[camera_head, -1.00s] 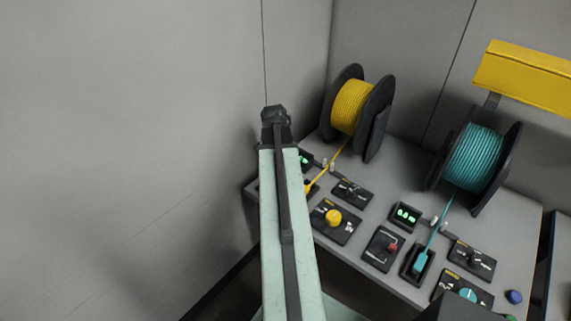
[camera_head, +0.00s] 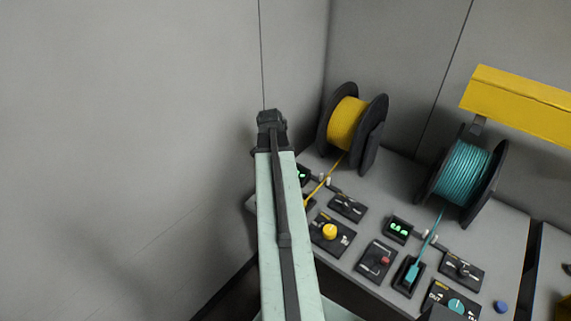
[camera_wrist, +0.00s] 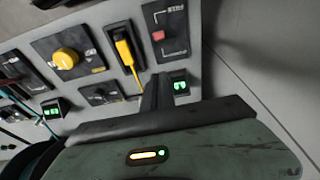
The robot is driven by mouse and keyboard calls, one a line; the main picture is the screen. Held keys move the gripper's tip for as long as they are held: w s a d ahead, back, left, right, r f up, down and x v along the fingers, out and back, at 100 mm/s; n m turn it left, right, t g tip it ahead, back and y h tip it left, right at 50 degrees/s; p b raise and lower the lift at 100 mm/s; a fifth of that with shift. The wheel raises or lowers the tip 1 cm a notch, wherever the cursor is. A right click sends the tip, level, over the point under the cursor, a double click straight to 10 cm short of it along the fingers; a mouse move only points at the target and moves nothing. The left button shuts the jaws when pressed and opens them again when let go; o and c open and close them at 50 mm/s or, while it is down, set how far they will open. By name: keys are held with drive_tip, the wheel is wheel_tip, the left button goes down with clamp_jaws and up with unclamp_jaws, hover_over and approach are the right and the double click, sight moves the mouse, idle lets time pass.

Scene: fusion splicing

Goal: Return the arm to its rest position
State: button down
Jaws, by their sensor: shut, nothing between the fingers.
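My arm (camera_head: 278,225) reaches up the middle of the head view, pale green with a dark joint at its far end. My gripper (camera_wrist: 155,93) shows in the wrist view as a narrow dark shape beyond the green housing. It is shut and empty, in front of the bench panel. Its tips are hard to make out, and I cannot tell whether they touch anything. In the head view the gripper is hidden from sight.
A yellow bar (camera_head: 520,105) overhangs at right. Bare wall (camera_head: 120,120) fills the left.

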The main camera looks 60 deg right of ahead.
drive_tip(key=shift+w+a+r+p, duration=0.15)
drive_tip(key=shift+a+r+p, duration=0.3)
drive_tip(key=shift+a+r, duration=0.6)
drive_tip(key=shift+d, duration=0.1)
drive_tip(key=w+a+n+y, duration=0.1)
drive_tip(key=w+a+n, duration=0.3)
drive_tip(key=w+a, duration=0.5)
drive_tip(key=w+a+n, duration=0.5)
drive_tip(key=a, duration=0.7)
drive_tip(key=w+a+f+n+y, duration=0.1)
drive_tip(key=a+n, duration=0.9)
drive_tip(key=a, duration=1.7)
drive_tip(key=shift+w+f+y+b, duration=0.2)
drive_tip(key=shift+w+y+b, duration=0.15)
drive_tip(key=shift+w, duration=0.45)
